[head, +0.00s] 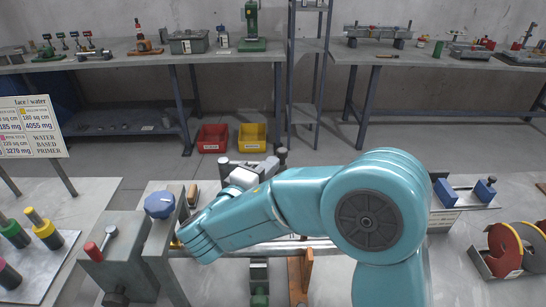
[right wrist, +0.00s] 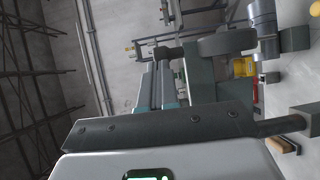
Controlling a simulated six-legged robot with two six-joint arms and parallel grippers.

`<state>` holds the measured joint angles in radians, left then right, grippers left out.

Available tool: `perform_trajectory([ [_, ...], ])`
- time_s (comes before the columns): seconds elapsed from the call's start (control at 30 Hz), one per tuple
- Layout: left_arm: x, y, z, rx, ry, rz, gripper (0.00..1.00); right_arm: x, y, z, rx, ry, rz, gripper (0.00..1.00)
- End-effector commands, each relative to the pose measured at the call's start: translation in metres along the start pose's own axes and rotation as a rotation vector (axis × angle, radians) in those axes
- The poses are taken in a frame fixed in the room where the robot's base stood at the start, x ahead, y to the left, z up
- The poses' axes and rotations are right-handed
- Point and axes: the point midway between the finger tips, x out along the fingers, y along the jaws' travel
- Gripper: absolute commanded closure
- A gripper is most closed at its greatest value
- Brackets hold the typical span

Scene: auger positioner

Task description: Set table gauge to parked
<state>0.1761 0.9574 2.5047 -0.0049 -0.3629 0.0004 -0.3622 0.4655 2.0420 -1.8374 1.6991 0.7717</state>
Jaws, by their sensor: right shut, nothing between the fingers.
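A grey machine with a blue knob (head: 160,205) on its headstock and a red-tipped lever (head: 100,245) stands in front of me. Its pale bed (head: 320,246) runs to the right behind my arm. I cannot tell which part is the table gauge; my arm covers much of the machine's middle. My teal right arm crosses from the right, and my right gripper (head: 184,241) is low beside the headstock, mostly hidden by its wrist. It is shut and empty. In the right wrist view a dark bar with screws (right wrist: 160,127) spans the picture close up. My left gripper is not in view.
A slate-blue bracket (head: 484,191) stands at the right end. Discs in a tray (head: 512,250) lie far right, and coloured pegs (head: 40,228) stand at left. A sign (head: 28,127) rises at left. Red (head: 213,138) and yellow (head: 251,138) bins sit on the floor behind.

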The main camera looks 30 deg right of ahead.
Motion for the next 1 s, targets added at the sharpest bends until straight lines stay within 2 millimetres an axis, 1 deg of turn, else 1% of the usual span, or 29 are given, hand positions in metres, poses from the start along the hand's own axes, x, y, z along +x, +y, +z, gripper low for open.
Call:
perform_trajectory([
  [0.03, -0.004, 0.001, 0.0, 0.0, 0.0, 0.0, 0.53, 0.007, 0.002, 0.0, -0.001, -0.002, -0.001, 1.0],
  [0.1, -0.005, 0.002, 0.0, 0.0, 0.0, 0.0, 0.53, 0.013, 0.001, 0.0, -0.001, -0.002, -0.001, 1.0],
  [0.2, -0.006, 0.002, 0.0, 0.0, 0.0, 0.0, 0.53, 0.019, 0.0, -0.001, -0.001, -0.001, -0.001, 1.0],
  [0.53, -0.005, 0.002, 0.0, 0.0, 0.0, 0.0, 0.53, 0.021, -0.001, -0.001, 0.0, 0.001, -0.001, 1.0],
  [0.57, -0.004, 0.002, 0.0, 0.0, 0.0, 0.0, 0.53, 0.022, -0.001, -0.001, 0.001, 0.002, -0.001, 1.0],
  [0.67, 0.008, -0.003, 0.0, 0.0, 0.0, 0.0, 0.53, 0.029, -0.005, -0.001, 0.005, 0.03, -0.003, 1.0],
  [0.77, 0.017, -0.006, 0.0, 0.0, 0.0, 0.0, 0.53, 0.038, -0.005, -0.002, 0.002, 0.069, -0.001, 1.0],
  [1.0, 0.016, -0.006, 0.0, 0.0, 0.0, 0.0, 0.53, 0.042, 0.002, -0.004, -0.002, 0.09, 0.003, 1.0],
])
